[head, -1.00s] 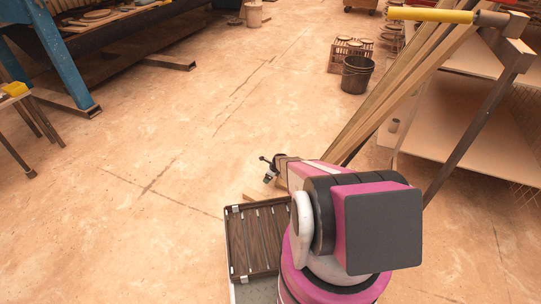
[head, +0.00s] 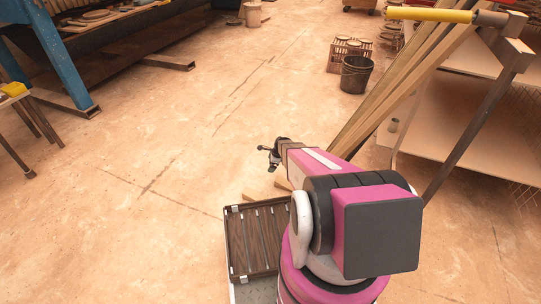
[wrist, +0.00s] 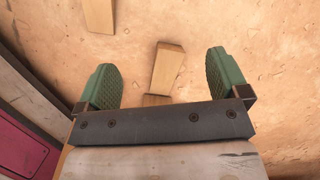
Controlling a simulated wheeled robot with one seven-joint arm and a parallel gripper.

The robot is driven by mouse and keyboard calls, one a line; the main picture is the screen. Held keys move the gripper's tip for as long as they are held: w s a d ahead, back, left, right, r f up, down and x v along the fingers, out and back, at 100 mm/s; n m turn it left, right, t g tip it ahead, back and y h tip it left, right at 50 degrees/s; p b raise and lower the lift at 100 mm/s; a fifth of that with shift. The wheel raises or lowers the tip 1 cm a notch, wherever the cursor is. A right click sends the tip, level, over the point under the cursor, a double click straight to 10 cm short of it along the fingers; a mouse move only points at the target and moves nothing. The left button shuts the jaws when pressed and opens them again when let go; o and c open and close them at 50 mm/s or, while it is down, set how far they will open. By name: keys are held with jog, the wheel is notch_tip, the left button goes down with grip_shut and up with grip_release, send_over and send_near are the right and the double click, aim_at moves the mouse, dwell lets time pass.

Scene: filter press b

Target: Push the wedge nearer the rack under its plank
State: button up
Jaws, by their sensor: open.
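Two small pale wooden pieces, apparently the wedges, lie on the floor left of the leaning planks (head: 400,92). In the head view one wooden piece (head: 252,197) is above the dark tray; the other (head: 283,184) is nearer the rack (head: 465,120) and partly hidden by my arm. My gripper (head: 269,158) is open and empty, just beyond them in the picture. In the wrist view a wedge (wrist: 168,68) shows in the gap between the green fingertips (wrist: 163,80), its end face towards my gripper. Another wooden piece (wrist: 99,15) is at the top left. I cannot tell which matches which.
A dark bucket (head: 356,74) and a slatted crate (head: 345,56) stand behind the planks. A dark post (head: 468,130) of the rack slants down on the right. A blue-legged bench (head: 65,50) is at the far left. The floor in the middle is clear.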

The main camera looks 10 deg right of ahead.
jog(key=s+a+r+n, duration=0.1)
jog(key=s+r+n, duration=0.3)
jog(key=r, duration=0.3)
jog(key=s+a+r+n+g+h, duration=0.1)
jog(key=s+r+n, duration=0.3)
jog(key=r, duration=0.4)
jog(key=shift+a+r, duration=0.1)
jog(key=s+a+r+n+g+h, duration=0.1)
jog(key=s+r+n+h, duration=0.1)
jog(key=s+r+n, duration=1)
jog(key=s+r, duration=0.6)
jog(key=r, duration=0.2)
